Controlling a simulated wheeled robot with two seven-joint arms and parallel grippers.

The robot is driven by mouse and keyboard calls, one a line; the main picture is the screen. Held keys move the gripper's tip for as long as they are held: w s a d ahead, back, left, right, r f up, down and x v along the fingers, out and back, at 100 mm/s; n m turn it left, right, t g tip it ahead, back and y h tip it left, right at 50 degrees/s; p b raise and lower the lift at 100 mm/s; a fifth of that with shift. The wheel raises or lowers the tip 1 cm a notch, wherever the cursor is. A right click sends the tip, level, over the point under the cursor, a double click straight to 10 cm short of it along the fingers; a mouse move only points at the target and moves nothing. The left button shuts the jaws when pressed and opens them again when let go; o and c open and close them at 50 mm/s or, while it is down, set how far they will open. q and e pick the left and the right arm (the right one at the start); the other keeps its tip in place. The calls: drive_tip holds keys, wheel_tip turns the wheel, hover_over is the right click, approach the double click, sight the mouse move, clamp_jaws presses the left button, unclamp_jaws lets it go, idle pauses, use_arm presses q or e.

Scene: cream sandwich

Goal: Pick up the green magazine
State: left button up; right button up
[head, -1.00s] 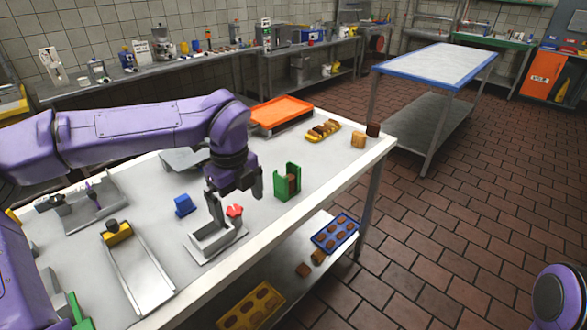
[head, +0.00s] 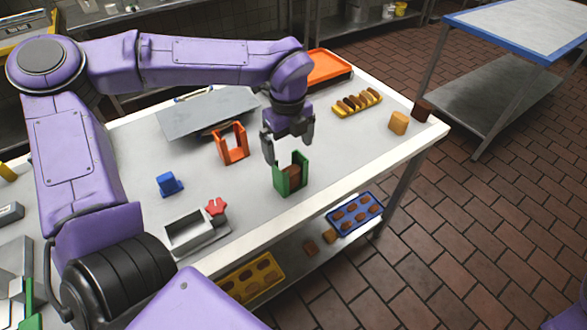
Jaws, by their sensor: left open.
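The green magazine (head: 283,184) stands upright near the front edge of the white table, with brown biscuit-like pieces (head: 292,171) inside. My left gripper (head: 288,149) is open, pointing down directly over the magazine. Its fingertips are at about the height of the magazine's top, one toward each side; whether they touch it I cannot tell. The upper rear of the magazine is partly hidden by the gripper. My right gripper is not in view.
An orange magazine (head: 232,144) stands behind and left of the green one. A grey fixture with a red knob (head: 216,207) and a blue block (head: 169,184) are to the left. A yellow rack (head: 357,104) and an orange tray (head: 330,67) are behind right.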

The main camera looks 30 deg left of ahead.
sight(290, 171)
use_arm(q)
drive_tip(key=f, duration=0.1)
drive_tip(key=f+p, duration=0.1)
drive_tip(key=f, duration=0.3)
drive_tip(key=shift+w+f+p, duration=0.2)
drive_tip(key=shift+w+p, duration=0.05)
drive_tip(key=shift+p, duration=0.15)
drive_tip(key=shift+s+d+f, duration=0.1)
drive_tip(key=shift+f, duration=0.35)
drive_tip(key=c, duration=1.2)
drive_tip(key=shift+r, duration=0.1)
